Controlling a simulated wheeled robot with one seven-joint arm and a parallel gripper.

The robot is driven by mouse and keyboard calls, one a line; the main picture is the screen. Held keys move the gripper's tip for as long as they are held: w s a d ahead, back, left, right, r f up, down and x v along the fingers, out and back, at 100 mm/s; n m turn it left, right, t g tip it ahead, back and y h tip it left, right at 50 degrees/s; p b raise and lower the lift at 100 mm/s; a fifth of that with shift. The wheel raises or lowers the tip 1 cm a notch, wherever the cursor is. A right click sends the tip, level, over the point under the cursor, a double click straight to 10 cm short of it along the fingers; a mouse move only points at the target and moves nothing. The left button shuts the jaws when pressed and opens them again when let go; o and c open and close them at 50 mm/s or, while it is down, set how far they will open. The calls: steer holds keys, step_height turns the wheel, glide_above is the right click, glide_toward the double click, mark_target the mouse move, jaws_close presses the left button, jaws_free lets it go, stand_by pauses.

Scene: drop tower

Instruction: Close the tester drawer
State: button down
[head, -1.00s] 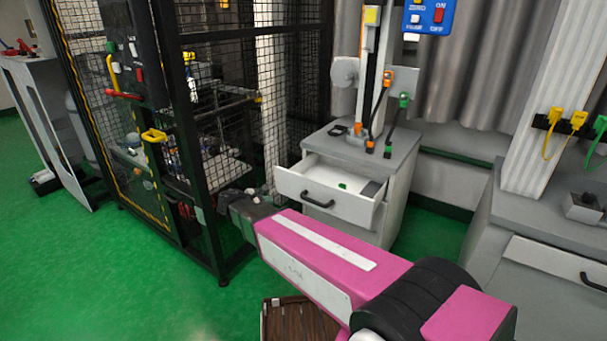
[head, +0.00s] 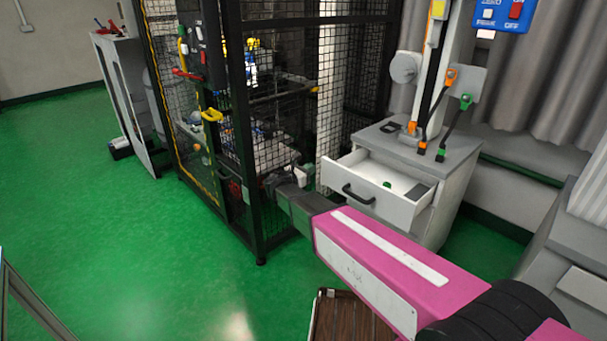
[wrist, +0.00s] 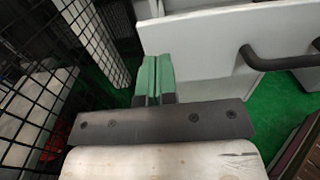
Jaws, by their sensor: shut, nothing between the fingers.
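The tester drawer (head: 372,195) is pulled out of the light grey tester cabinet (head: 452,193), with a small green item (head: 387,184) and a dark flat item (head: 416,191) inside. Its dark handle (head: 358,194) is on the front panel. In the wrist view the drawer front (wrist: 200,45) and the handle (wrist: 280,60) are to the right and ahead. My gripper (wrist: 152,75) has green fingertips, shut together and empty. They are left of the handle, by the drawer's left end. Whether they touch the drawer cannot be told. In the head view my gripper is at the left of the drawer.
A black mesh cage (head: 270,120) stands close on the left of my gripper. A brown slatted box (head: 345,318) is on the floor below my arm. A grey cabinet (head: 560,250) stands at the right. Green floor (head: 130,240) is free at the left.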

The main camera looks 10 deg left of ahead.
mark_target(327, 161)
steer(key=x, duration=0.7)
steer(key=shift+w+d, duration=0.1)
steer(key=shift+w, duration=0.05)
steer(key=x, duration=1.6)
steer(key=shift+w+d, duration=0.25)
steer(key=shift+d, duration=0.05)
